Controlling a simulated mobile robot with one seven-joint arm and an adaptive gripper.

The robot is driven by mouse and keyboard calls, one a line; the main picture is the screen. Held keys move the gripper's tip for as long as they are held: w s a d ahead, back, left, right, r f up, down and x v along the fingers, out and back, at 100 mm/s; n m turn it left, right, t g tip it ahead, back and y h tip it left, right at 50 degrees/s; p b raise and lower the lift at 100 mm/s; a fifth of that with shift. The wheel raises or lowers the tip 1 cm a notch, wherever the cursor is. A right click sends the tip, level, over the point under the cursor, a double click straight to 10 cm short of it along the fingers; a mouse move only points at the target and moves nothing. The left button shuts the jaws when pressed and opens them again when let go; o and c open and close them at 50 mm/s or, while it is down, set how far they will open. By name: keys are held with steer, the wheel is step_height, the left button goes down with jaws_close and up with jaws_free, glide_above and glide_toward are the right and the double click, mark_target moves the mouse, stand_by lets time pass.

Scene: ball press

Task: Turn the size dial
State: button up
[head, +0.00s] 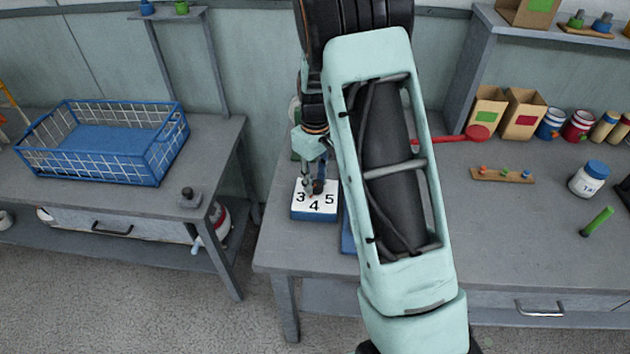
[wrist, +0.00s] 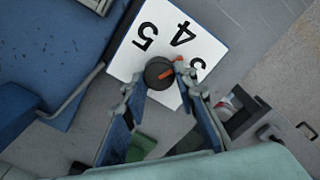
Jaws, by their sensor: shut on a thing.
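The size dial is a dark round knob (wrist: 158,70) with an orange-red pointer mark, set on a white plate (wrist: 150,23) numbered 3, 4 and 5. The pointer is turned roughly toward the 3. In the head view the dial's blue and white box (head: 314,212) sits near the left end of the right table, with the dark knob (head: 318,188) partly hidden by my fingers. My gripper (wrist: 160,76) has a finger on either side of the knob and is shut on it. It also shows from above in the head view (head: 312,184).
A red lever with a round end (head: 478,132) lies right of my arm. Cartons (head: 522,113), jars (head: 590,178) and a green-handled tool (head: 598,221) are farther right. A blue wire basket (head: 100,170) stands on the left table. My forearm hides the table's middle.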

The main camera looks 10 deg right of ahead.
mark_target(317, 182)
steer(key=m, duration=0.6)
steer(key=shift+w+d+m, duration=0.1)
steer(key=shift+m, duration=0.2)
stand_by(0.5)
steer(key=o, duration=1.2)
steer(key=shift+c, duration=0.2)
step_height(317, 182, up, 12)
steer(key=shift+d+r, duration=0.1)
